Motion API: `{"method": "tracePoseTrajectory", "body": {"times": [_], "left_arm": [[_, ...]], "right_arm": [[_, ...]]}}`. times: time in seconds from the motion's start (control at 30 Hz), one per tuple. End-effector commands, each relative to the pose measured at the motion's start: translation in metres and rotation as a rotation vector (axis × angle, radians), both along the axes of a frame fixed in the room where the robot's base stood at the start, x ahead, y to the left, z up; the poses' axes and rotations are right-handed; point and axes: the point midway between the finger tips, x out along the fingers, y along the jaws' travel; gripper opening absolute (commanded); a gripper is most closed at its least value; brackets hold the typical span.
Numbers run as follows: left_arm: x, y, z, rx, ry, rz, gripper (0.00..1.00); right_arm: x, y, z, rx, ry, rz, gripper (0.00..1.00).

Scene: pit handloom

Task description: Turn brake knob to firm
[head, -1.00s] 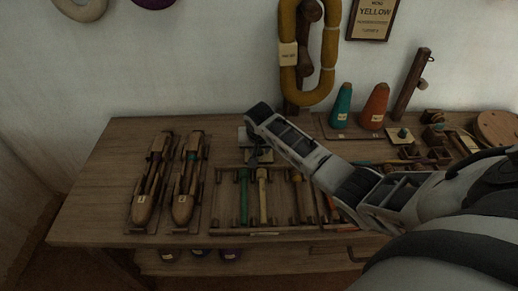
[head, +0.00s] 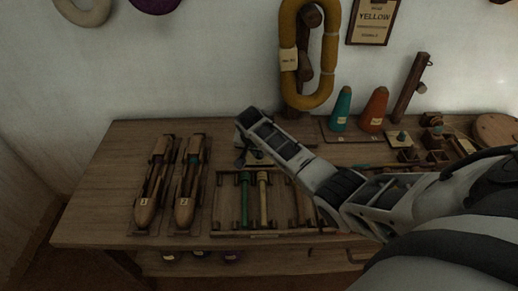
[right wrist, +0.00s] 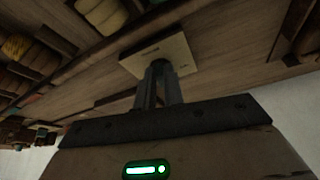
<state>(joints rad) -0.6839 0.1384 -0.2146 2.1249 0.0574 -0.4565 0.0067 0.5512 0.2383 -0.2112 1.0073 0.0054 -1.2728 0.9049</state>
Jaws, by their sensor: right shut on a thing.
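My right gripper (head: 246,160) reaches down over the workbench, behind the rack of bobbins. In the right wrist view its two fingers (right wrist: 159,84) are close together at a small pale square plate (right wrist: 160,57). The gripper is shut on the brake knob, which is mostly hidden between the fingers. The plate carries small dark markings, too small to read. In the head view only part of the plate (head: 258,160) shows beside the fingers. Which way the knob points cannot be told. My left gripper is not in view.
Two wooden shuttles (head: 187,190) lie left of the gripper on the bench (head: 105,208). The rack with green and yellow bobbins (head: 262,200) is just in front. Teal (head: 341,110) and orange (head: 374,112) cones stand at the back right. A yellow hank (head: 289,30) hangs on the wall.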

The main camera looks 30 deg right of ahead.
Motion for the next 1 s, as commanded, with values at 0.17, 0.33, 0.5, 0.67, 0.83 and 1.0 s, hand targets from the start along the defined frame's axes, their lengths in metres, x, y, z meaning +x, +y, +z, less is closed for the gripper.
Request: {"method": "tracePoseTrajectory", "body": {"times": [0.17, 0.33, 0.5, 0.67, 0.83, 1.0], "left_arm": [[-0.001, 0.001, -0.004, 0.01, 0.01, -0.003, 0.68], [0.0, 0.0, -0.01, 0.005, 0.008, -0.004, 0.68], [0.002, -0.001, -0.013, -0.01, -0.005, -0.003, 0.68], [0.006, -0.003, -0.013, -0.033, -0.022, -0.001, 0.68], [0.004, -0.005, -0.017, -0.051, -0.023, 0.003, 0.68], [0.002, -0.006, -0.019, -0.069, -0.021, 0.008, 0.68]], "right_arm": [[0.003, 0.004, 0.0, 0.004, 0.003, -0.167, 0.0], [0.005, 0.006, -0.002, 0.004, 0.003, -0.328, 0.0], [0.008, 0.006, -0.003, 0.003, 0.001, -0.48, 0.0], [0.011, 0.006, -0.004, 0.003, 0.001, -0.603, 0.0], [0.012, 0.006, -0.003, 0.002, 0.001, -0.703, 0.0], [0.013, 0.006, -0.002, 0.002, 0.001, -0.768, 0.0]]}}
